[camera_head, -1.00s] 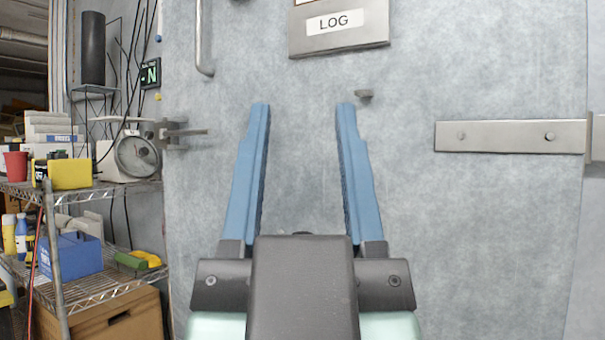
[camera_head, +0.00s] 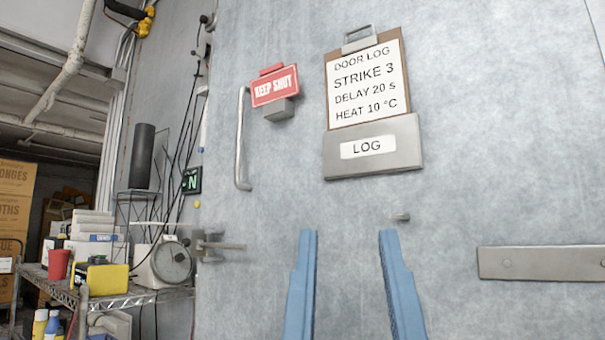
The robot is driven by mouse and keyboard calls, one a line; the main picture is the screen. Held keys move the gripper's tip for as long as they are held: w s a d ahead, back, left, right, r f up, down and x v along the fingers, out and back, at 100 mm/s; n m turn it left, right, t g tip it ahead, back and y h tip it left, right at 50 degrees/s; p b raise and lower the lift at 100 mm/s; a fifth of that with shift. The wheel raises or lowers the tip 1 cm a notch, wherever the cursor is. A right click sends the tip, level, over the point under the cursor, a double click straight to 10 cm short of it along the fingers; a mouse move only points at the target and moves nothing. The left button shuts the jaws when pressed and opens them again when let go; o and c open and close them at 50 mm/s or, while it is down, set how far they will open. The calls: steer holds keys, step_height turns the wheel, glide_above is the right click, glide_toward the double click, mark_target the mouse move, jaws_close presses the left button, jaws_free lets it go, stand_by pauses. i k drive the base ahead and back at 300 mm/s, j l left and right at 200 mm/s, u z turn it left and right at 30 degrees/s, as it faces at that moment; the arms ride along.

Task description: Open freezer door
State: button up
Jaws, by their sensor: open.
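The freezer door (camera_head: 460,200) is a large grey mottled panel and appears closed. A vertical bar handle (camera_head: 240,140) is on its left part. A metal latch (camera_head: 215,246) sits at the door's left edge, below the handle. My gripper (camera_head: 348,236) has two blue fingers, spread wide with nothing between them. It is in front of the door, to the right of and lower than the bar handle in the picture. I cannot tell how far the fingertips are from the door.
A red KEEP SHUT sign (camera_head: 275,87) and a door log clipboard (camera_head: 367,85) over a LOG box (camera_head: 372,148) are on the door. A metal strap (camera_head: 540,262) crosses at right. A wire shelf (camera_head: 125,298) with a dial scale (camera_head: 165,263) stands left.

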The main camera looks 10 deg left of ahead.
mark_target(498, 217)
steer(key=i+j, duration=0.25)
steer(key=i, duration=0.15)
steer(key=i+j+u, duration=0.1)
steer(key=i+j, duration=0.35)
steer(key=i, duration=0.3)
